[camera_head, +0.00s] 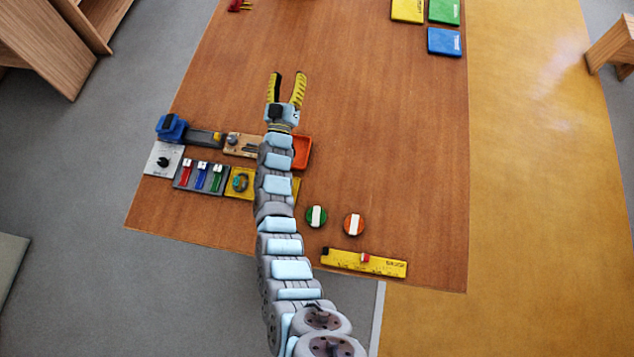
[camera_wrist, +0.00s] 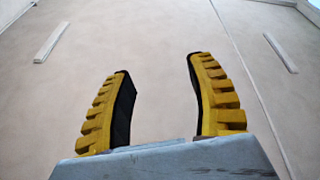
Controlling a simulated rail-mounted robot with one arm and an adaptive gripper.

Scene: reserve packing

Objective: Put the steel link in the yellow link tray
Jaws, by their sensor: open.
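My gripper (camera_head: 287,82) is open and empty over the bare wooden table, beyond the row of trays. In the wrist view its two yellow ribbed fingers (camera_wrist: 158,72) stand apart with only a pale, blank surface behind them. A yellow tray (camera_head: 231,192) lies left of my arm, with more yellow showing at the arm's right side; my arm hides what is between. A small grey-teal ring-shaped piece (camera_head: 240,183) lies in its left part; I cannot tell whether it is the steel link. No other steel link is clearly visible.
An orange-red tray (camera_head: 304,152) is partly behind my arm. Left are a wooden board (camera_head: 240,149), a blue device (camera_head: 171,128) and a panel with coloured sliders (camera_head: 202,178). Two round knobs (camera_head: 316,216) and a yellow bar (camera_head: 375,264) lie right. The table's middle is clear.

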